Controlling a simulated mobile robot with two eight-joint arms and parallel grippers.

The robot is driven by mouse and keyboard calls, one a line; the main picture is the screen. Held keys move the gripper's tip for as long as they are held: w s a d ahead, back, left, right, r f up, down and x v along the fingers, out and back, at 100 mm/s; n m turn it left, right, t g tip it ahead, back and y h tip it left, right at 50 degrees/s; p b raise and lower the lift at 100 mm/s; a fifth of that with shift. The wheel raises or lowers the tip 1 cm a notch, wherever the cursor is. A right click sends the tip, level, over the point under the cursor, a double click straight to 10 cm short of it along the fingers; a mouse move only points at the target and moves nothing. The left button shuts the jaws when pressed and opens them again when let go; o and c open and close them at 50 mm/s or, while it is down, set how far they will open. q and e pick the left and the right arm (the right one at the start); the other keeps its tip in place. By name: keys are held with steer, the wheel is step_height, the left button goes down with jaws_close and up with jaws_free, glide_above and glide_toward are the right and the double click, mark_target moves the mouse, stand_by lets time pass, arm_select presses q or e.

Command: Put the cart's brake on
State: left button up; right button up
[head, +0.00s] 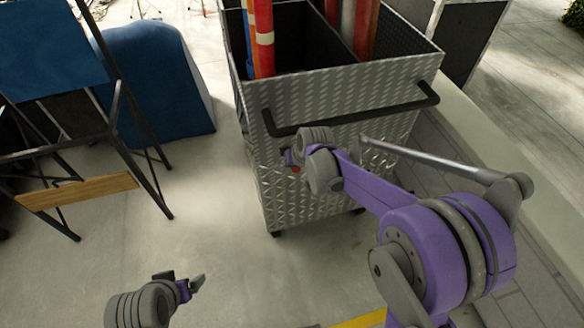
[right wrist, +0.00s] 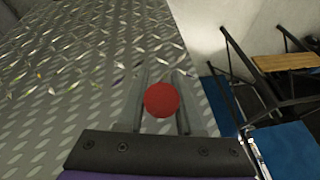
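The cart (head: 345,91) is a grey diamond-plate metal box with a black push handle (head: 350,115) across its near side. A red round knob, taken to be its brake control, shows as a small patch (head: 295,169) below my right gripper (head: 291,159) in the head view. In the right wrist view the red knob (right wrist: 162,99) sits between the two fingers and fills the gap between them. My right gripper appears shut on it, against the cart's near face. My left gripper (head: 187,284) is low over the floor at the lower left, apart from the cart, open and empty.
Orange, red and white tubes (head: 264,40) stand in the cart. A pale ledge (head: 470,130) runs along the right.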

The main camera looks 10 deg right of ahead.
jaws_close()
stand_by(1.0)
